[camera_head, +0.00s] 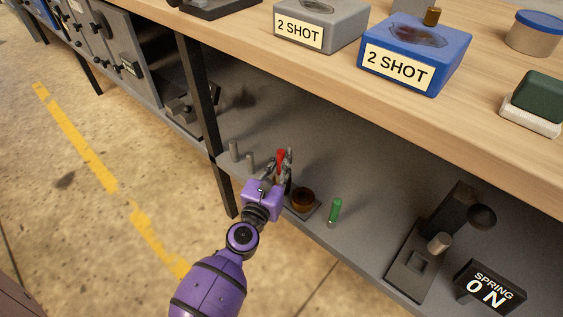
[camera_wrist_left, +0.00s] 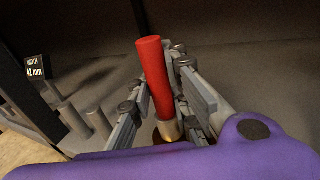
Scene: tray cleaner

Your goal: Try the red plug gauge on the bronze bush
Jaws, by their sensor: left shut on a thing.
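My left gripper (camera_head: 279,163) is shut on the red plug gauge (camera_head: 282,155), over the lower shelf. In the left wrist view the gauge (camera_wrist_left: 154,75) stands between the fingers, slightly tilted in the picture, with its red end up and a brass-coloured end (camera_wrist_left: 169,130) down. The bronze bush (camera_head: 303,197) sits on a dark square plate on the shelf, just right of the gripper in the head view. In the wrist view a brown patch shows low behind the brass end, mostly hidden; I cannot tell whether they touch. My right gripper is not in view.
A green gauge (camera_head: 335,209) stands right of the bush. Grey pegs (camera_head: 234,150) stand to the left, near a table leg (camera_head: 203,100). A dark press-like fixture (camera_head: 432,245) and a "SPRING 0 N" display (camera_head: 490,288) are at right. The wooden worktop (camera_head: 300,60) overhangs the shelf.

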